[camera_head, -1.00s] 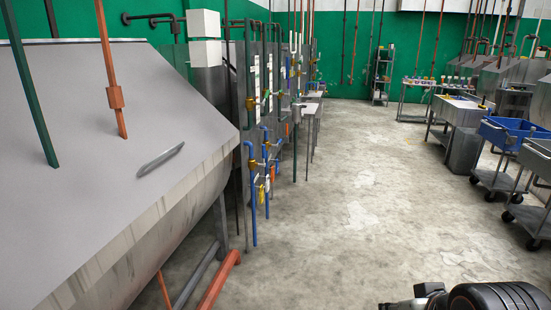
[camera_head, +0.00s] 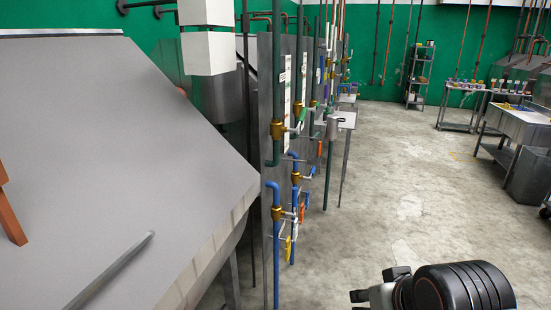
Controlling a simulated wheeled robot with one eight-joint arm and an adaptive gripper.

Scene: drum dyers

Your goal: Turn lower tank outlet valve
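A large grey sloped tank (camera_head: 120,140) fills the left side. Just right of it, blue pipes carry brass valves low on an upright metal panel. The nearest low valve (camera_head: 278,213) has a yellow lever (camera_head: 288,250) hanging down. Another low brass valve (camera_head: 295,178) sits just above and behind it, with an orange lever nearby. I cannot tell which one is the lower tank outlet valve. My gripper (camera_head: 362,296) seems to show partly at the bottom edge beside my black ribbed arm part, well apart from the valves. Its fingers are too unclear to read.
Higher brass valves (camera_head: 278,129) sit on green pipes along the panels. A steel sink table (camera_head: 520,125) stands on the right, and a shelf rack (camera_head: 419,75) at the back. The concrete floor (camera_head: 400,190) between is clear.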

